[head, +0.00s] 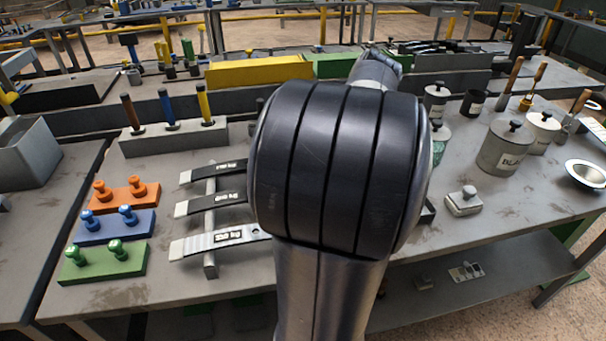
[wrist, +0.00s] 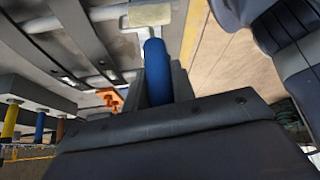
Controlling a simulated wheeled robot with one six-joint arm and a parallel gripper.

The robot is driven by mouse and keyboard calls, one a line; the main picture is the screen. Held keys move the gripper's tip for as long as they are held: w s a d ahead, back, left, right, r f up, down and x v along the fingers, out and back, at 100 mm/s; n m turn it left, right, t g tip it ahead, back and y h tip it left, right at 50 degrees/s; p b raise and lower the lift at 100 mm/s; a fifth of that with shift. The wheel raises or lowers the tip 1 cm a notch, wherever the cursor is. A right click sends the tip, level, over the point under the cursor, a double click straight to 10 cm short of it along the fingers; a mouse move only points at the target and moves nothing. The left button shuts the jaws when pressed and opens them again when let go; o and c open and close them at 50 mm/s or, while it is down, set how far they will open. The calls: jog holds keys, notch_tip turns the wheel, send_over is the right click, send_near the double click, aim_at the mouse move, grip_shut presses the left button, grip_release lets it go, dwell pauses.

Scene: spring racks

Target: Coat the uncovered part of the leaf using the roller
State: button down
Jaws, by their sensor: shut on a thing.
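In the wrist view my gripper (wrist: 160,88) is shut on the blue handle of the roller (wrist: 156,60). The roller's pale cream head (wrist: 150,14) is at the top edge of that view, close to grey bars; I cannot tell whether it touches anything. In the head view three leaves lie on a grey rack (head: 211,262). The nearest leaf (head: 205,243) shows bare grey metal with a black label. The middle leaf (head: 208,206) and far leaf (head: 208,174) are black with pale tips. My arm hides their right ends, my gripper and the roller in the head view.
Orange (head: 128,197), blue (head: 112,227) and green (head: 105,262) blocks with knobs stand left of the rack. A grey holder (head: 170,138) with upright handles is behind. Lidded pots (head: 503,150) and a metal bowl (head: 586,174) are on the right.

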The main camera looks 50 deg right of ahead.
jog(key=shift+s+d, duration=1.3)
jog(key=shift+d, duration=0.6)
jog(key=w+a, duration=0.9)
jog(key=a, duration=0.4)
jog(key=w+a+b, duration=0.1)
jog(key=w+a, duration=0.9)
jog(key=a, duration=0.3)
jog(key=shift+w+a+f, duration=0.2)
jog(key=shift+a+f, duration=0.1)
jog(key=shift+a, duration=0.05)
dwell(1.6)
jog(key=shift+r+p, duration=2.25)
jog(key=shift+r, duration=0.9)
